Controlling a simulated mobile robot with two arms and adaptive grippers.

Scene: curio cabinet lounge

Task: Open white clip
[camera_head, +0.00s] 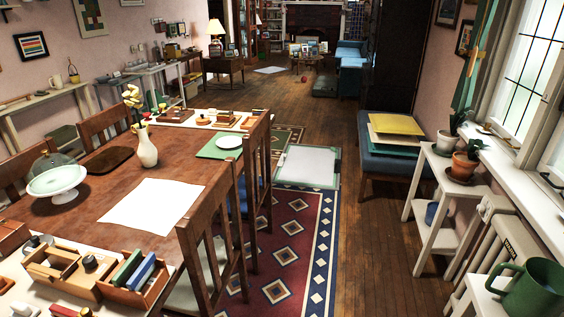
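I cannot make out a white clip for certain. A small white object (22,309) lies at the bottom left edge of the view, too small and cut off to identify. It is near a wooden box (70,275) and an open wooden tray (135,290) holding a green and a blue block. Neither of my grippers is in view.
The wooden table (100,215) fills the left, with a white sheet (152,205), a white vase (146,150) and a domed cake stand (57,182). Chairs (212,250) stand along its side. A patterned rug (300,235) and clear wooden floor (375,240) lie right of it.

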